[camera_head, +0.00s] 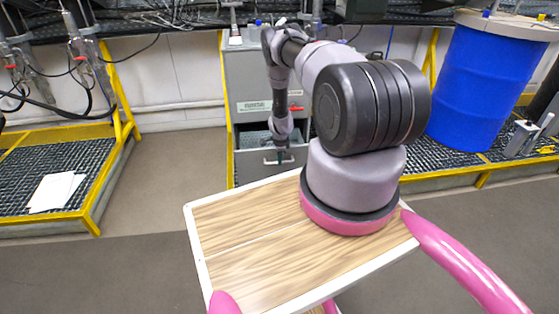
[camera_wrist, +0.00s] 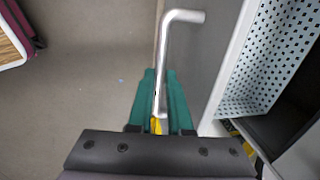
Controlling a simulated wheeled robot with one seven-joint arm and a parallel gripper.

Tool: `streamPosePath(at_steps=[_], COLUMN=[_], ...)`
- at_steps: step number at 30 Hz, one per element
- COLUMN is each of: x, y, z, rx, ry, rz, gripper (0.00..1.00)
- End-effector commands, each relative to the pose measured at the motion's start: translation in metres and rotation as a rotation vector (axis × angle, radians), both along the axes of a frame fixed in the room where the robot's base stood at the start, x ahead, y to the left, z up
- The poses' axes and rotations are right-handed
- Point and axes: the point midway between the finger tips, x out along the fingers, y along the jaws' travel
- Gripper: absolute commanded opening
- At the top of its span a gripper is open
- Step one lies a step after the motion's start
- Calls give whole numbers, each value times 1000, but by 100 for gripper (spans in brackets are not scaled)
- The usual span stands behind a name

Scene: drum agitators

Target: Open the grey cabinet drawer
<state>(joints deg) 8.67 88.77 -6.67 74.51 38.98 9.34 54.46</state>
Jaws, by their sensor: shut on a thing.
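The grey cabinet (camera_head: 262,75) stands behind my wooden top in the head view. Its lower drawer (camera_head: 246,165) is pulled out, and the inside shows behind the drawer front. In the wrist view the drawer front (camera_wrist: 205,45) is a grey panel with a perforated surface (camera_wrist: 265,60) behind it. A silver bar handle (camera_wrist: 166,55) sticks out from the front. My gripper (camera_wrist: 160,85) has green fingers, shut on the handle with one finger on each side. In the head view my gripper (camera_head: 281,158) is small at the drawer front, and the arm hides part of the cabinet's right side.
A blue drum (camera_head: 483,85) stands on a grated platform at the right. A yellow-framed grated platform (camera_head: 60,165) with white papers (camera_head: 56,191) is at the left. The floor (camera_head: 165,165) between the left platform and the cabinet is clear.

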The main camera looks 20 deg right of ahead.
Motion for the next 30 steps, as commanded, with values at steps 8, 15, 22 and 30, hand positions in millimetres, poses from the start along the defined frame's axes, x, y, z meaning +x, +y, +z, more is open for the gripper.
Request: streamPosePath(at_steps=[8, 15, 22, 30], x=[1, 1, 0, -8], y=[0, 0, 0, 2], z=[0, 0, 6, 55], rx=[0, 0, 0, -1], ry=[-1, -1, -1, -3], rz=[0, 0, 0, 0], gripper=[25, 47, 47, 47])
